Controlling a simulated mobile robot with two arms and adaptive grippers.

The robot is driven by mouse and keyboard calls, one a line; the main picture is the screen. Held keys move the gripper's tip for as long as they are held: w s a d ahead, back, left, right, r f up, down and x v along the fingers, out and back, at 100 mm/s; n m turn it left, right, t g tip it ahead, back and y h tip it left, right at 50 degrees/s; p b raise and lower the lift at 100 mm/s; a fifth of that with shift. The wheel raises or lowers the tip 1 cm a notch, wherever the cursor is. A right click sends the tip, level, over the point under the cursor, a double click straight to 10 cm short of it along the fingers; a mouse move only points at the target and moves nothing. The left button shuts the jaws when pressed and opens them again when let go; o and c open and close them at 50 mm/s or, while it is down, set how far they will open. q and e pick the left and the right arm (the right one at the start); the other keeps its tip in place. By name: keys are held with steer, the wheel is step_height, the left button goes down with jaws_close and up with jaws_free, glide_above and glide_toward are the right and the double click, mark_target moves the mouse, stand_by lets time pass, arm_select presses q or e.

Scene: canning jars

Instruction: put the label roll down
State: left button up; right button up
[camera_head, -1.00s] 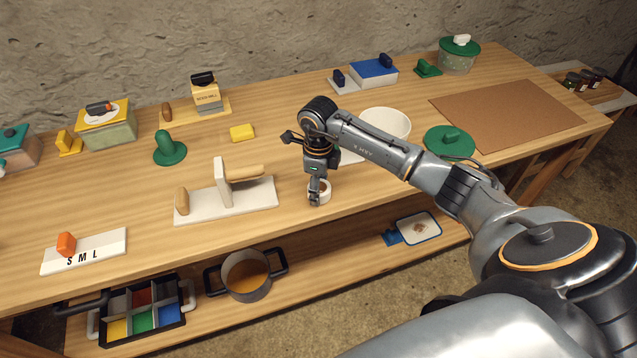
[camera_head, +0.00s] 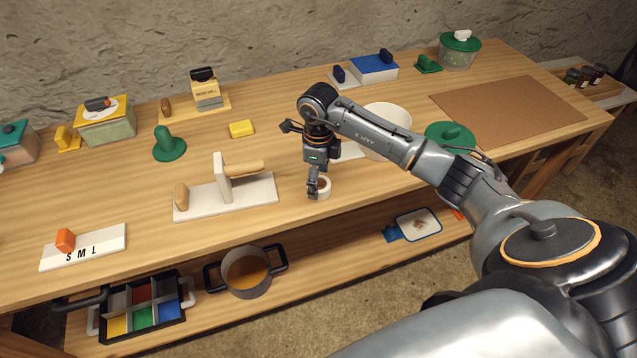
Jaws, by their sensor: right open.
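The label roll (camera_head: 322,192) is a small white ring with a brown core. It rests on the wooden workbench (camera_head: 370,195) near its front edge, right of the white board with the wooden roller. My right gripper (camera_head: 314,191) points down at the left side of the roll, its fingers overlapping the roll's left rim in this view. The gripper is open; whether a finger still touches the roll cannot be told. My left gripper is not in view.
Left of the roll stands a white board (camera_head: 250,194) with an upright post and wooden handles. A white bowl (camera_head: 386,118) and a green lid (camera_head: 450,136) sit behind my right arm. A pot (camera_head: 246,272) and a divided tray (camera_head: 143,308) are on the lower shelf.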

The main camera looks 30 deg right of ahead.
step_height(320, 180, up, 10)
steer(key=b, duration=0.2)
steer(key=shift+r, duration=0.15)
stand_by(0.4)
